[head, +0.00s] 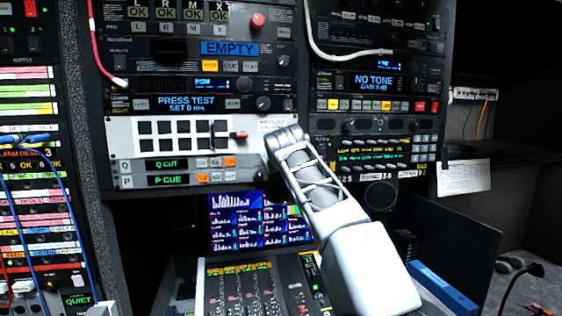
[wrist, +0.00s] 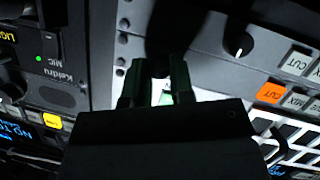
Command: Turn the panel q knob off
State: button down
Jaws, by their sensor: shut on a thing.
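The panel q strip (head: 180,163) is the grey row with the green "Q CUT" display, just above the "P CUE" row.
A neighbouring black knob (wrist: 238,45) with a white pointer sits close to the fingers, on the P row. The white button panel (head: 180,132) with a red-tipped lever is above. Monitor screens (head: 235,222) and a fader desk (head: 245,285) lie below.

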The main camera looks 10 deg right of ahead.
jog(key=shift+f+n+h, duration=0.15)
jog(key=shift+n+h, duration=0.25)
jog(key=shift+n, duration=0.2)
dwell(0.3)
jog(key=c, duration=1)
grip_release()
jog(key=shift+a, duration=0.1)
jog(key=b+v, duration=0.4)
jog(key=v, duration=0.9)
jog(key=shift+s+a, duration=0.15)
jog(key=shift+s, duration=0.2)
